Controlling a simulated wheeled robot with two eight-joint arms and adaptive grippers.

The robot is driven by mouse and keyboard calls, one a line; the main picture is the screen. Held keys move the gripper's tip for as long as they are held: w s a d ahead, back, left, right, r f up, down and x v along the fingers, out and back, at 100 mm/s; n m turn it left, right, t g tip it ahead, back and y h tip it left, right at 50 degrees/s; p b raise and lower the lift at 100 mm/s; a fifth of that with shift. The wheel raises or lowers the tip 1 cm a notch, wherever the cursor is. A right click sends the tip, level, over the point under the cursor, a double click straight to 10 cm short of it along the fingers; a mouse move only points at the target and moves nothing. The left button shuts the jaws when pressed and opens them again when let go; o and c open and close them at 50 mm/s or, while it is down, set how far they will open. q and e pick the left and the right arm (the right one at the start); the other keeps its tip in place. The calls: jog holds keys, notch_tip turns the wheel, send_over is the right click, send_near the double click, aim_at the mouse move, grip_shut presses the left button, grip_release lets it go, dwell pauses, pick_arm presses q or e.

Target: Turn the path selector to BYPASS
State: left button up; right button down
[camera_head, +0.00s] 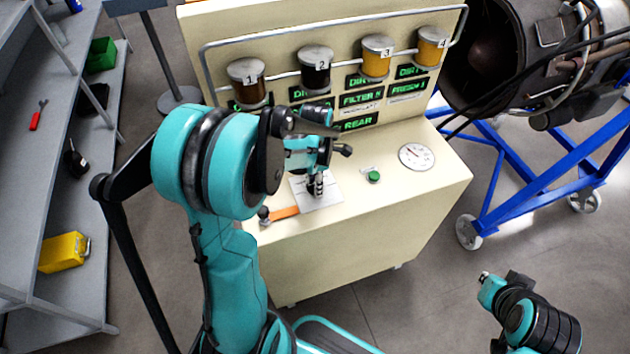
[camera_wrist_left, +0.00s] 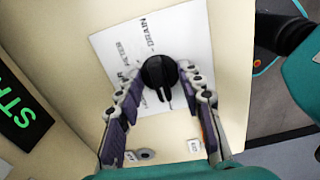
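The path selector is a black knob (camera_wrist_left: 158,72) on a white plate (camera_wrist_left: 112,45) with printed labels; "DRAIN" is readable, the others are partly covered. In the left wrist view its pointer bar points toward the bottom of the picture. My left gripper (camera_wrist_left: 157,78) has its two fingers spread on either side of the knob. The right finger looks very close to the knob; contact cannot be told. In the head view the plate (camera_head: 328,195) lies on the cream console top, with my left gripper (camera_head: 318,186) over it hiding the knob.
An orange lever (camera_head: 284,212) lies left of the plate. A green button (camera_head: 374,176) and a round gauge (camera_head: 416,156) are to its right. Numbered jars (camera_head: 377,56) and green displays stand behind. Grey shelves (camera_head: 40,190) are left, a blue turbine stand (camera_head: 540,190) right.

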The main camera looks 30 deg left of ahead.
pick_arm(q)
jog(key=shift+o, duration=0.8)
jog(key=shift+r, duration=0.1)
jog(key=shift+r+p, duration=1.9)
jog(key=shift+r, duration=0.5)
